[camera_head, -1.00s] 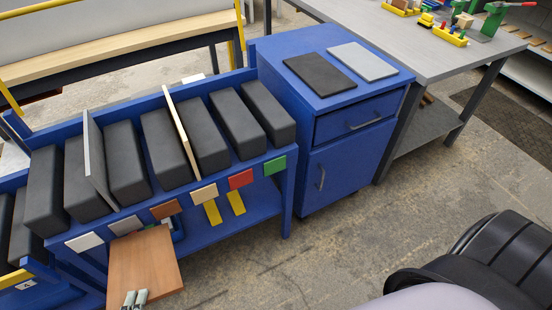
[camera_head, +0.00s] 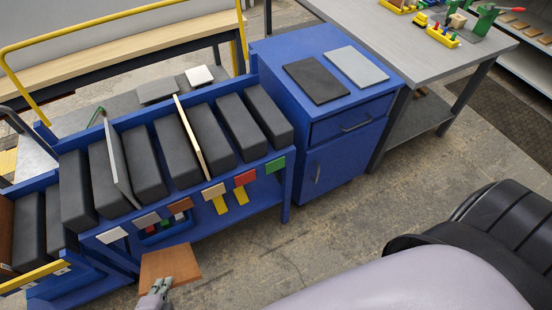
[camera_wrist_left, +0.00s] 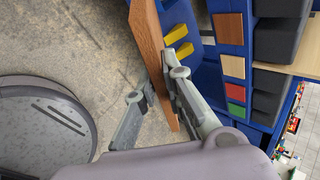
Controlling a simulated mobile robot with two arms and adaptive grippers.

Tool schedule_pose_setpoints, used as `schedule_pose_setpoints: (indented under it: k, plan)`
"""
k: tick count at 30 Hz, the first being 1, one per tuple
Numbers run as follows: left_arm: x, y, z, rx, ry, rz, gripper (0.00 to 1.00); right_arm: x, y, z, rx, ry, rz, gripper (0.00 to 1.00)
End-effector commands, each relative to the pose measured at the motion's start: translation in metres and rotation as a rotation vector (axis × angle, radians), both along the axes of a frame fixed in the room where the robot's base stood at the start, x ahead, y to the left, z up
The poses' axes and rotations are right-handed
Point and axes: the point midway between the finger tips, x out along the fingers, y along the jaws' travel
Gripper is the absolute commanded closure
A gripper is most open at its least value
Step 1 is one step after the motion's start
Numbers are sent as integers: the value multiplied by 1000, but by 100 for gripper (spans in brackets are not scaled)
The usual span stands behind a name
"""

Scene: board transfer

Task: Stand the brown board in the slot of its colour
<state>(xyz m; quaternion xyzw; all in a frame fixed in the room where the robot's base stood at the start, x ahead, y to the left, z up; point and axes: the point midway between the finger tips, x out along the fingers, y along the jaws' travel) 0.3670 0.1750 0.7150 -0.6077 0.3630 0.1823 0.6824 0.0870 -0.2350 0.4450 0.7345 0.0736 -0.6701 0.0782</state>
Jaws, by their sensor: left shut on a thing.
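My left gripper (camera_head: 161,287) is shut on the near edge of the brown board (camera_head: 170,263), in front of the blue rack and below its tags. In the left wrist view the board (camera_wrist_left: 148,42) runs up from between the fingers (camera_wrist_left: 160,92), seen nearly edge-on. The blue rack (camera_head: 262,164) has black dividers and a row of coloured tags. The brown tag (camera_head: 181,205) sits between a grey tag (camera_head: 147,221) and a beige tag (camera_head: 213,191). The gap behind the brown tag holds no visible board. My right gripper is not in view.
A grey board (camera_head: 116,160) and a light wood board (camera_head: 187,132) stand in other slots. A blue cabinet (camera_head: 288,108) right of the rack bears a black board (camera_head: 317,80) and a light grey board (camera_head: 357,66). Open floor (camera_head: 330,215) lies right of the rack.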

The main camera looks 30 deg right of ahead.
Motion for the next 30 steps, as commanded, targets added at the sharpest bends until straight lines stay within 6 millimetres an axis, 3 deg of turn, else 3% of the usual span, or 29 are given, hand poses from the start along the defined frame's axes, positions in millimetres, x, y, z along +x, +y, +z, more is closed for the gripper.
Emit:
schedule_pose_setpoints:
  k: [1,18,24,30]
  plan:
    - [3,1,10,9,15,-2,100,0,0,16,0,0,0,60]
    - [5,0,9,115,389,0,100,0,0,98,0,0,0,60]
    - [3,0,2,165,564,0,100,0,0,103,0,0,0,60]
    - [0,1,0,171,593,-2,100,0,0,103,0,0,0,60]
